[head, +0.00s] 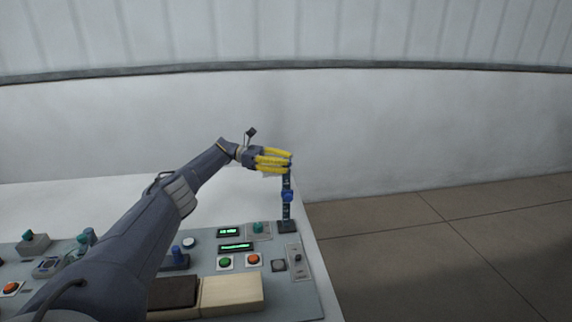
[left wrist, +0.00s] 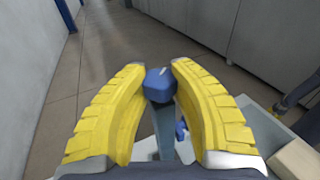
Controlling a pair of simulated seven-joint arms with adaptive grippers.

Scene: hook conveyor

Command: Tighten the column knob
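A dark, slim column (head: 286,210) stands upright on the right edge of the control panel. A blue knob (head: 288,196) sits on its side about halfway up and also shows in the left wrist view (left wrist: 181,130). My left gripper (head: 290,162) is at the column's top, its yellow fingers pointing right. In the left wrist view, a blue knob at the column's top (left wrist: 159,86) fills the gap between the two fingertips (left wrist: 160,72), which look closed against its sides. In the head view the fingers hide this top knob.
The grey panel (head: 212,290) carries a green button (head: 224,262), orange button (head: 254,260), switches and lit green displays (head: 235,246). A dark brown block and a pale block (head: 231,294) lie at the front. Right of the table is open tiled floor.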

